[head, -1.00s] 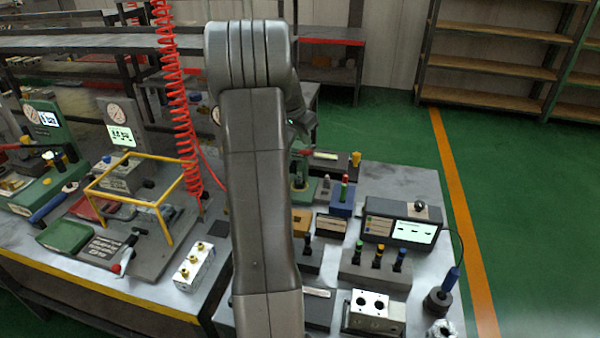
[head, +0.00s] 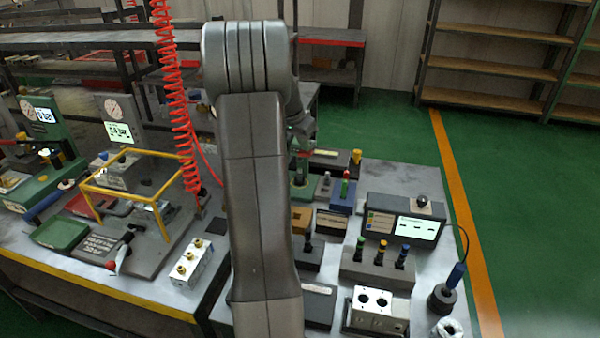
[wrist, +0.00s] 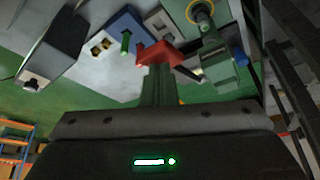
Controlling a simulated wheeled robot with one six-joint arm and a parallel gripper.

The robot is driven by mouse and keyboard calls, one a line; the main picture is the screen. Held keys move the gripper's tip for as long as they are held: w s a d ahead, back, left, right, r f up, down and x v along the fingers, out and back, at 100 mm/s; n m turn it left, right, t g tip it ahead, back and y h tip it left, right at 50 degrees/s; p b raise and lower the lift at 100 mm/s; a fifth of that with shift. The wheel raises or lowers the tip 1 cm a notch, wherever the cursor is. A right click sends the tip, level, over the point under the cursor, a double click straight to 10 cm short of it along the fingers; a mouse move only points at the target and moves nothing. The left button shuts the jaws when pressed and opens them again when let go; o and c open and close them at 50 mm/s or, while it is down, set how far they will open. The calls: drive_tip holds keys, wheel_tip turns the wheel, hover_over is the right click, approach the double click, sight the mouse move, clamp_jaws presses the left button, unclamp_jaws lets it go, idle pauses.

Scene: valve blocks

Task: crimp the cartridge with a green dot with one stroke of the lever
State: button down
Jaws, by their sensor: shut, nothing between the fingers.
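My gripper (wrist: 160,58) is shut and empty in the wrist view, its fingers together in the middle, above a green crimping press (wrist: 215,62) with a yellow ring. In the head view the press (head: 300,188) is partly hidden by my arm, and my gripper (head: 303,140) shows only in part beside it. A grey rack (head: 375,270) holds pegs with green, yellow and blue tops. I cannot make out a green dot.
A grey box with a lit screen (head: 415,228) stands at the right, with a corded blue tool (head: 455,275) near it. Metal valve blocks (head: 375,308) stand in front. A yellow frame (head: 130,180) and a hanging red hose (head: 172,90) are to the left. Green floor is clear at the right.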

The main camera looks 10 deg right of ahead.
drive_tip(key=shift+f, duration=0.1)
drive_tip(key=shift+s+a+f+b, duration=0.2)
drive_tip(key=shift+s+f+b, duration=0.35)
drive_tip(key=shift+f+b, duration=0.45)
drive_tip(key=shift+s+a+f+b, duration=0.1)
drive_tip(key=shift+s+f+b, duration=0.1)
drive_tip(key=shift+f+b, duration=0.35)
drive_tip(key=shift+s+a+f+b, duration=0.1)
drive_tip(key=shift+s+f+b, duration=0.1)
drive_tip(key=shift+f+b, duration=0.3)
drive_tip(key=shift+r, duration=0.15)
drive_tip(key=shift+s+a+f+b, duration=0.1)
drive_tip(key=shift+s+f+b, duration=0.05)
drive_tip(key=shift+f+b, duration=0.4)
drive_tip(key=shift+s+f+b, duration=0.15)
drive_tip(key=shift+f+b, duration=0.4)
